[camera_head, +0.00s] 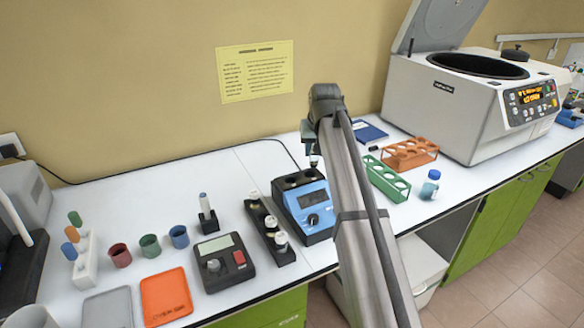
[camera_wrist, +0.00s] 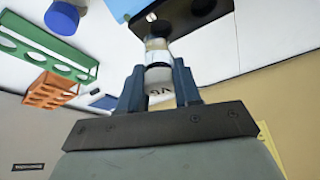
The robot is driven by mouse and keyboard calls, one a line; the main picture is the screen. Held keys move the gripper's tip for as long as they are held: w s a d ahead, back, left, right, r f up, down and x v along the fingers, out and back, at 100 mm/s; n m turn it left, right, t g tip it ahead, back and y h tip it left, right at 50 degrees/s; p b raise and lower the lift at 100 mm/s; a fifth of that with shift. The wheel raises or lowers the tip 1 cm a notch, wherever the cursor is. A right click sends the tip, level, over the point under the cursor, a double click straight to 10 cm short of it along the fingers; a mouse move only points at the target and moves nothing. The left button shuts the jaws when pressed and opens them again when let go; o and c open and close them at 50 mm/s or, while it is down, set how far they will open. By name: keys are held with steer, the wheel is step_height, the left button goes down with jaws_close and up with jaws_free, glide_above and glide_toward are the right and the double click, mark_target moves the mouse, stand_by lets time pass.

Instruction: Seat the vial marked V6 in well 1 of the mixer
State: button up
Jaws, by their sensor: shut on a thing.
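My gripper (camera_wrist: 158,82) is shut on a small vial (camera_wrist: 157,72) with a pale label. The label shows upside down in the wrist view and seems to read V6. The blue mixer (camera_head: 312,212) stands on the bench with a dark well block on top. In the head view my gripper (camera_head: 313,158) is just above the back of that block, and my arm hides part of it. In the wrist view the vial's far end is close to the dark block (camera_wrist: 205,12). I cannot tell whether it touches or has entered a well. The well numbers are not readable.
A black rack (camera_head: 284,257) with several white-capped vials stands left of the mixer. A green rack (camera_head: 388,182), an orange rack (camera_head: 410,154) and a blue-capped bottle (camera_head: 430,186) stand to the right, before the open centrifuge (camera_head: 470,100).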

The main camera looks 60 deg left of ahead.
steer(key=a+n, duration=0.1)
steer(key=a, duration=0.1)
steer(key=shift+w+a+r+n, duration=0.15)
steer(key=shift+a+r+n, duration=0.15)
steer(key=shift+a+n, duration=0.1)
steer(key=shift+f, duration=2.55)
steer(key=shift+f, duration=1.2)
stand_by(0.3)
steer(key=o, duration=1.4)
steer(key=shift+o, duration=0.2)
